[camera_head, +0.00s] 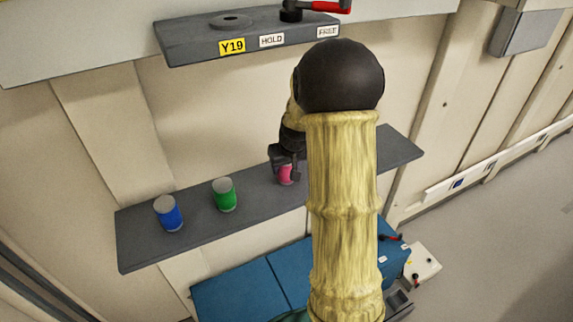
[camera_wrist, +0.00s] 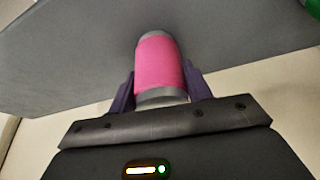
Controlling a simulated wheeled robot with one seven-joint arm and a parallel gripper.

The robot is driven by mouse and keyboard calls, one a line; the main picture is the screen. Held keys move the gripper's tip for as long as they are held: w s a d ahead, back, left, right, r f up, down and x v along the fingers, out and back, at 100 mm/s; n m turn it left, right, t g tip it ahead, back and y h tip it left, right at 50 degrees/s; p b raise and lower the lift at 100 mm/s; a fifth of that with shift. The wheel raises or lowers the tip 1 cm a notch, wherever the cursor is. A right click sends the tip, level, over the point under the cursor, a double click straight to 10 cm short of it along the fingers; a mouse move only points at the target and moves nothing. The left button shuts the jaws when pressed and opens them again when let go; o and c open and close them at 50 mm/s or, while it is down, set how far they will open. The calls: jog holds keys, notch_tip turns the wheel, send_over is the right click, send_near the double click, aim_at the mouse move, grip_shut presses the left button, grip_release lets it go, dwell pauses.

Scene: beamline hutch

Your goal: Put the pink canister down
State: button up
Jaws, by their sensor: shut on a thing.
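The pink canister (camera_wrist: 158,68) is a short cylinder with a pink band and grey ends. My gripper (camera_wrist: 160,90) has a dark finger on each side of it and is shut on it. In the head view the pink canister (camera_head: 285,174) is at the grey shelf (camera_head: 250,212), right of the green canister, and my gripper (camera_head: 286,158) partly covers it. I cannot tell whether its base touches the shelf. My arm hides part of the shelf to its right.
A green canister (camera_head: 224,195) and a blue canister (camera_head: 169,213) stand on the shelf to the left. Above is a grey ledge (camera_head: 195,45) with labels Y19, HOLD and FREE and a red-handled part (camera_head: 325,6). Blue boxes (camera_head: 234,292) lie below. The shelf's right end is bare.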

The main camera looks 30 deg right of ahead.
jog(key=o, duration=1.1)
jog(key=shift+f, duration=0.1)
jog(key=shift+o, duration=0.2)
jog(key=shift+s+r, duration=0.15)
jog(key=shift+r, duration=0.5)
jog(key=b+v, duration=0.1)
jog(key=v, duration=1)
jog(key=s+a+f+n+g, duration=0.1)
jog(key=s+a+f+g, duration=0.1)
jog(key=s+a+f, duration=0.9)
jog(key=s+a, duration=0.3)
jog(key=s, duration=0.1)
jog(key=shift+s+a+n+y, duration=0.25)
jog(key=shift+n+y, duration=0.05)
